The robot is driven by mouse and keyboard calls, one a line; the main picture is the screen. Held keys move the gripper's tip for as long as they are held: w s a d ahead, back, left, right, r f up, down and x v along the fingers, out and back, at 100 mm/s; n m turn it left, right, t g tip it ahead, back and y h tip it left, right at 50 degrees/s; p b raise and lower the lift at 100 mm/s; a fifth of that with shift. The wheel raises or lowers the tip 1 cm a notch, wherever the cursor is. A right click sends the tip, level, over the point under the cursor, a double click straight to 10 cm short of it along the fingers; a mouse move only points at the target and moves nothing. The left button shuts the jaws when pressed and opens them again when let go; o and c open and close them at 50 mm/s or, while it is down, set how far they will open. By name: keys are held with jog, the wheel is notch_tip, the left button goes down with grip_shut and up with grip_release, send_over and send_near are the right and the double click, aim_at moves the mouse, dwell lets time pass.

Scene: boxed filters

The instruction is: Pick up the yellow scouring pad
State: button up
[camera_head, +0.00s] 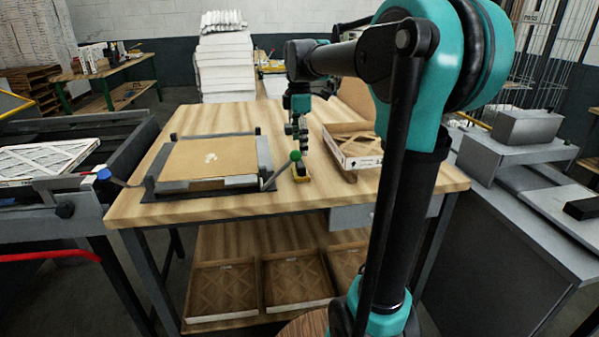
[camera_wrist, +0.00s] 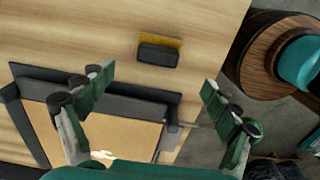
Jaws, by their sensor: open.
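The yellow scouring pad (camera_head: 302,179) lies on the wooden workbench, near its front edge and just right of the framed cardboard panel. In the wrist view the pad (camera_wrist: 176,42) shows a yellow strip beside a dark grey block-like part. My gripper (camera_head: 298,150) hangs over the bench close to the pad and hides part of it. The pad appears beyond the fingertips, in the upper middle of that view.
The dark frame (camera_wrist: 130,90) around the cardboard panel (camera_head: 210,158) sits left of the pad. A white-edged boxed filter (camera_head: 355,158) is to the right on the bench. Several filters (camera_head: 223,290) lie on the lower shelf. Bare wood (camera_wrist: 80,35) surrounds the pad.

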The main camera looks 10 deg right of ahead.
aim_at(300, 163)
jog(key=f, duration=0.8)
jog(key=shift+w+d+f, duration=0.2)
jog(key=c, duration=1.3)
jog(key=shift+r, duration=0.1)
notch_tip(300, 163, up, 20)
jog(key=shift+f, duration=0.1)
